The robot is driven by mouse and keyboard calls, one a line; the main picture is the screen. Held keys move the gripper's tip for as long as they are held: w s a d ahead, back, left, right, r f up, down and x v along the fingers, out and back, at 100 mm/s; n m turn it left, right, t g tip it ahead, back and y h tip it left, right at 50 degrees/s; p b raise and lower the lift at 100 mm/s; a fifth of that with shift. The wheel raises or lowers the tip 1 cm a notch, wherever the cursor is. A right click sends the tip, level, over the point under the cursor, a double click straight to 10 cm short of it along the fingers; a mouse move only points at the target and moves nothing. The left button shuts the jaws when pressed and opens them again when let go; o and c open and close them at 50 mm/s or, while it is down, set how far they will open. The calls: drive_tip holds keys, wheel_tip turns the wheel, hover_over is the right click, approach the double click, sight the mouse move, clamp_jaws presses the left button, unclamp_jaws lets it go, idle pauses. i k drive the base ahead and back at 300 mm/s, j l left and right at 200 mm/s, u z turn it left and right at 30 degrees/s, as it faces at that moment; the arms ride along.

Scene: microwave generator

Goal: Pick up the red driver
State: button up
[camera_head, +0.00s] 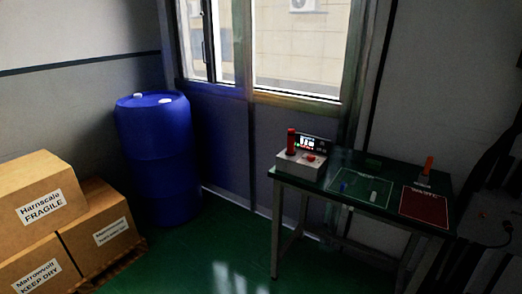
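On a dark green table (330,184) at the right stands an upright thing with an orange-red handle (428,166), behind a red mat (424,207); it may be the red driver. A second red upright cylinder (291,142) stands at the left of a grey box (300,162). I cannot tell for certain which of the two is the driver. My gripper is not in view.
A green mat (350,204) holds a small blue piece (343,187) and a pale piece (374,196). A small display (312,143) stands behind the grey box. A blue barrel (158,150) and cardboard boxes (40,205) stand left. Green floor (215,255) is clear between.

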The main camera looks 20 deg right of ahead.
sight(290, 151)
drive_tip(key=i+z, duration=0.1)
drive_tip(key=z, duration=0.2)
drive_tip(key=i+l+u, duration=0.1)
drive_tip(key=i+u, duration=0.25)
drive_tip(key=i, duration=1.5)
